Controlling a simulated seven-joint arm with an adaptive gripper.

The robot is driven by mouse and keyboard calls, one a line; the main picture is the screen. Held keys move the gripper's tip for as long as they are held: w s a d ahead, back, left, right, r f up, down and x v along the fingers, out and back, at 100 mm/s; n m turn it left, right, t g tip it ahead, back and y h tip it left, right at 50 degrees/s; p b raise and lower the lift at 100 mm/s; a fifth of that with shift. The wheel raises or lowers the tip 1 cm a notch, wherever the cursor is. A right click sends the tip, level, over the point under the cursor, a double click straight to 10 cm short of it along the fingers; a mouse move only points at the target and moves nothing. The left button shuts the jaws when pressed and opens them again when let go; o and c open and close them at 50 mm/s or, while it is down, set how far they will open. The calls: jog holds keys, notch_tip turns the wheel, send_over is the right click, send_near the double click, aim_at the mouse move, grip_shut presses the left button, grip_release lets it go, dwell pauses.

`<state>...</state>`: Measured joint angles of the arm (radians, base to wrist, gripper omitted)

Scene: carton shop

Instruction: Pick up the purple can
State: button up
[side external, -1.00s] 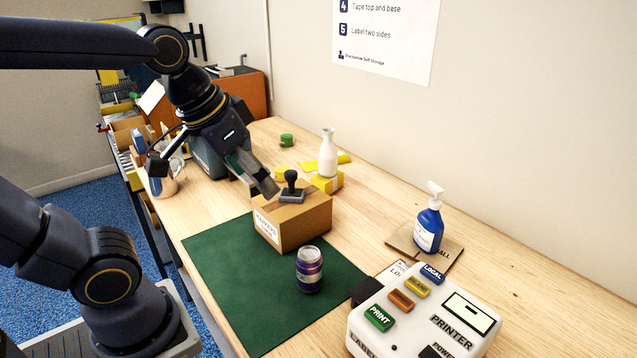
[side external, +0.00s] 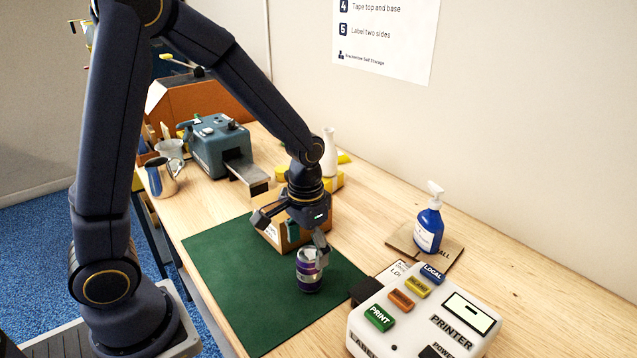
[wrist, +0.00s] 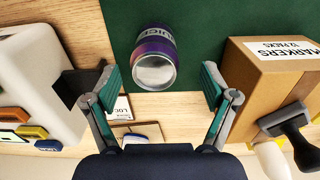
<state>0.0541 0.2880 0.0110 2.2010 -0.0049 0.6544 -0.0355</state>
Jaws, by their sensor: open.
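The purple can (side external: 309,275) stands upright on the green mat (side external: 222,262), with a silver top and a pale band. In the wrist view the can (wrist: 155,52) shows at the upper middle, ahead of the fingertips and roughly between their lines. My gripper (side external: 308,245) is above and close to the can in the side view, and one finger partly covers the can's top. In the wrist view my gripper (wrist: 160,82) has its two green-padded fingers wide apart with nothing between the pads. I cannot tell whether a finger touches the can.
The cardboard box (wrist: 262,75) with a stamp (wrist: 290,128) on it is close to one finger. The white label printer (side external: 425,312) stands on the other side. A blue spray bottle (side external: 429,228) stands farther right. The mat's front left is clear.

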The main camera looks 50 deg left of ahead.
aim_at(310, 274)
jog(key=f, duration=0.7)
jog(key=shift+d+f, duration=0.25)
jog(key=shift+d, duration=0.05)
jog(key=c, duration=0.9)
